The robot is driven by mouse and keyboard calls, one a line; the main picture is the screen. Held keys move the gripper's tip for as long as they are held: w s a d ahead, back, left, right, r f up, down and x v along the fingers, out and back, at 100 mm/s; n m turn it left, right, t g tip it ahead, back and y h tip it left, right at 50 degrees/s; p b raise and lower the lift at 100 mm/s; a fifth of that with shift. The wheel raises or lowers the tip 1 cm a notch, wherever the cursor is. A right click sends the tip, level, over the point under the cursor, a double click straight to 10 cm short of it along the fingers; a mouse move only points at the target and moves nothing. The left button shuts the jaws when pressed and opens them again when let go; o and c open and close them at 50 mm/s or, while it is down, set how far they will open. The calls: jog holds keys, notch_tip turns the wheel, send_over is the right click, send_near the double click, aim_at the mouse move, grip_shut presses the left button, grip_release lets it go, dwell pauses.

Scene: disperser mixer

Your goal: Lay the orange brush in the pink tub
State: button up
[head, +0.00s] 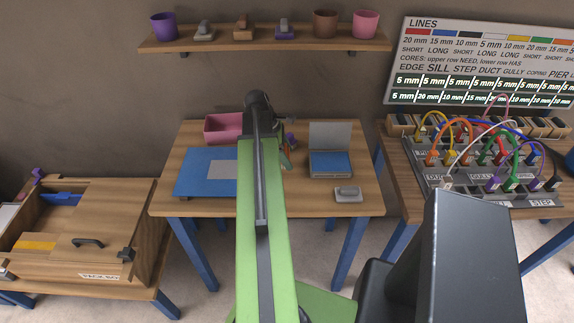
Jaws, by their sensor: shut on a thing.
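The pink tub (212,137) is an open rectangular box at the back left of the middle table. My green arm reaches over the table, just right of the tub. My gripper (286,146) is mostly hidden behind my own arm. A small part of the orange brush (284,159) shows beside the arm at the gripper, and the gripper is shut on it. The rest of the brush is hidden, and its height above the table is hard to tell. It is to the right of the tub, apart from it.
The middle table (290,206) also holds a blue mat (198,187), an open blue-filled case (330,163) and a grey block (348,194). A wall shelf (270,45) with cups is above. A wooden box (75,260) stands left; a cable panel (483,182) stands right.

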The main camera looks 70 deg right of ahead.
notch_tip(320, 180, down, 4)
jog(key=b, duration=0.4)
jog(key=shift+f, duration=0.1)
jog(key=shift+r, duration=0.2)
jog(key=shift+f, duration=0.15)
jog(key=o, duration=1.4)
jog(key=p+v, duration=1.1)
jog(key=v, duration=0.1)
